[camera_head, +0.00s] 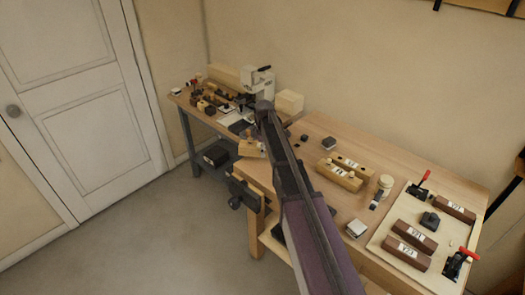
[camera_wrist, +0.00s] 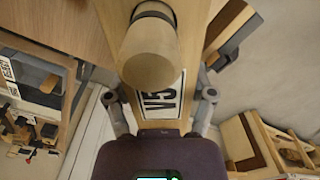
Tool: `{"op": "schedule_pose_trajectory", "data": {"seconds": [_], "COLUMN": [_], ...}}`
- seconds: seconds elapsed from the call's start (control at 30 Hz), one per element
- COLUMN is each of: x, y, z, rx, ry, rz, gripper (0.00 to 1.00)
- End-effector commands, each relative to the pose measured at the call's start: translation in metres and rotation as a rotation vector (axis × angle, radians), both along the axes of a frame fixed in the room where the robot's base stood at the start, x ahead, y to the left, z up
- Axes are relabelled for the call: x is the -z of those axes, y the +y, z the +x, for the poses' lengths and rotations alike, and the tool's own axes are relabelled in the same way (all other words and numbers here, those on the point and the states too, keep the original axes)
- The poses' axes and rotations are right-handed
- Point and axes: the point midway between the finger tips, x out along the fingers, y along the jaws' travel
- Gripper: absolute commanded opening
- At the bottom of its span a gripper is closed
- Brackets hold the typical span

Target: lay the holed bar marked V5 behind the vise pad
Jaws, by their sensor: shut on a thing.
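The pale wooden bar marked V5 (camera_wrist: 160,95) is between my gripper's fingers (camera_wrist: 160,108) in the wrist view, its label facing the camera. A round wooden peg or knob (camera_wrist: 149,55) stands up from it and covers part of its top. In the head view my gripper (camera_head: 259,144) holds the bar (camera_head: 248,150) by the near left corner of the right-hand bench. A dark vise (camera_head: 247,193) is on that bench's left end, below the bar. I cannot clearly make out its pad. My arm hides part of the bench.
Two pale bars with pegs (camera_head: 340,176) lie mid-bench. A pale board (camera_head: 389,237) at right carries brown labelled blocks and red-handled clamps. A second bench (camera_head: 178,97) at left holds small parts and a machine (camera_head: 258,84). The bench top beyond my arm (camera_head: 330,128) has free room.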

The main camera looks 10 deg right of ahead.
Motion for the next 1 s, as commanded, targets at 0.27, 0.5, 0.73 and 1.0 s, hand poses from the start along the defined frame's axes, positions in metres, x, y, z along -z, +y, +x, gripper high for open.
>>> {"op": "schedule_pose_trajectory", "data": {"seconds": [0.27,0.5,0.73,1.0], "x": [0.0008,0.0015,0.002,0.0023], "y": [0.0004,0.0007,0.001,0.0012], "z": [0.0,0.0001,0.0002,0.0002], "rx": [-0.307,-0.573,-0.81,-0.961], "ry": [0.0,0.0,0.0,0.0], "rz": [0.0,0.0,0.0,0.0], "gripper": [0.1,0.1,0.1,0.1]}}
